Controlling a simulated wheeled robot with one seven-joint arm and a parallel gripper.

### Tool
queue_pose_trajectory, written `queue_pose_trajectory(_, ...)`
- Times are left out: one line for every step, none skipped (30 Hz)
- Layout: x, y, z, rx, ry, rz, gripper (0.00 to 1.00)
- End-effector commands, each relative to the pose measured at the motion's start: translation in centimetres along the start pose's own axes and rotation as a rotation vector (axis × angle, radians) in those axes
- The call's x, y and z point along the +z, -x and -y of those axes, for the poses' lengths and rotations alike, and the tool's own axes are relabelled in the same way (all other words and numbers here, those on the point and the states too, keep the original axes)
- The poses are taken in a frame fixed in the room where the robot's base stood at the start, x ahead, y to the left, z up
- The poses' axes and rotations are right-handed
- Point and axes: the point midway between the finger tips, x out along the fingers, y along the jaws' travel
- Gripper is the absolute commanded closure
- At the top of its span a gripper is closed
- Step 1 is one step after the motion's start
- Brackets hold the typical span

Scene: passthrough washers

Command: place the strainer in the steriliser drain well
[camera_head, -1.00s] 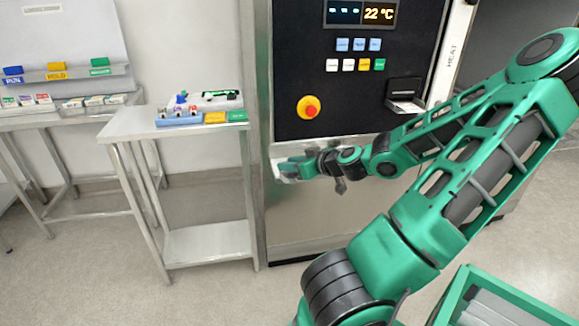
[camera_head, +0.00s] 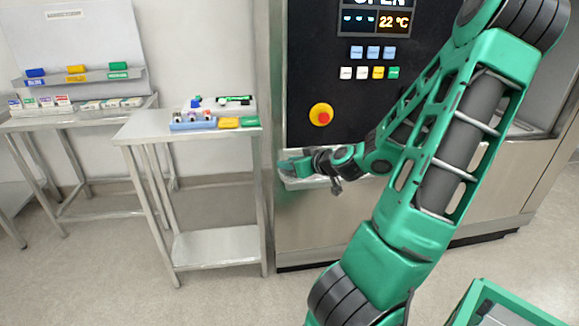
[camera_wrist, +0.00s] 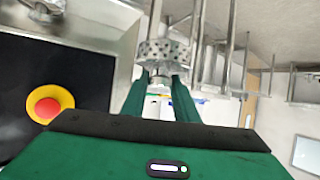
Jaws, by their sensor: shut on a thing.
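The strainer, a perforated metal cup (camera_wrist: 163,53), shows in the wrist view between the green fingertips of my gripper (camera_wrist: 157,84). My gripper is shut on it and holds it up in the air. In the head view my gripper (camera_head: 293,166) is small, at the front left corner of the steriliser, below the red stop button; the strainer is hard to make out there. The steriliser (camera_head: 325,240) has a black panel with a display reading OPEN and 22 °C. An opening shows right of the panel, partly behind my arm. I cannot see the drain well.
A steel side table (camera_head: 145,128) with a tray of small items and coloured blocks stands left of the steriliser. A bench (camera_head: 25,124) with boxes and bins is farther left. A green-framed cart (camera_head: 500,305) is at the bottom right. The floor in front is clear.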

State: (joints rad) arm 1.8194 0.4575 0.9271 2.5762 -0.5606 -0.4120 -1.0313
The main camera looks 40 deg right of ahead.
Motion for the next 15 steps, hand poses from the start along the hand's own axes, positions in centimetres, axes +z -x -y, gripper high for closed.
queue_pose_trajectory(-0.3, -0.1, 0.2, 0.002, 0.008, 0.001, 0.97)
queue_pose_trajectory(-0.3, -0.2, 0.3, 0.000, 0.006, 0.002, 0.97)
queue_pose_trajectory(-0.4, -0.2, 0.5, 0.000, 0.005, 0.002, 0.97)
queue_pose_trajectory(-0.6, -0.2, 0.5, 0.001, 0.006, 0.001, 0.97)
queue_pose_trajectory(-0.7, -0.2, 0.6, 0.002, 0.006, -0.001, 0.97)
queue_pose_trajectory(-0.7, -0.3, 0.7, 0.001, 0.004, 0.000, 0.97)
queue_pose_trajectory(-0.8, -0.3, 0.7, 0.001, 0.004, 0.001, 0.97)
queue_pose_trajectory(-0.8, -0.4, 0.8, 0.002, 0.003, 0.001, 0.97)
queue_pose_trajectory(-1.0, -0.3, 0.8, 0.003, 0.003, 0.000, 0.97)
queue_pose_trajectory(-1.2, -0.3, 0.8, 0.004, 0.003, -0.002, 0.97)
queue_pose_trajectory(-1.1, -0.4, 0.9, 0.004, 0.001, 0.000, 0.97)
queue_pose_trajectory(-1.1, -0.5, 1.0, 0.003, 0.000, 0.001, 0.97)
queue_pose_trajectory(-1.2, -0.5, 1.0, 0.004, -0.001, 0.001, 0.97)
queue_pose_trajectory(-1.2, -0.5, 1.0, 0.005, 0.000, 0.001, 0.97)
queue_pose_trajectory(-1.4, -0.5, 1.1, 0.006, 0.000, -0.001, 0.97)
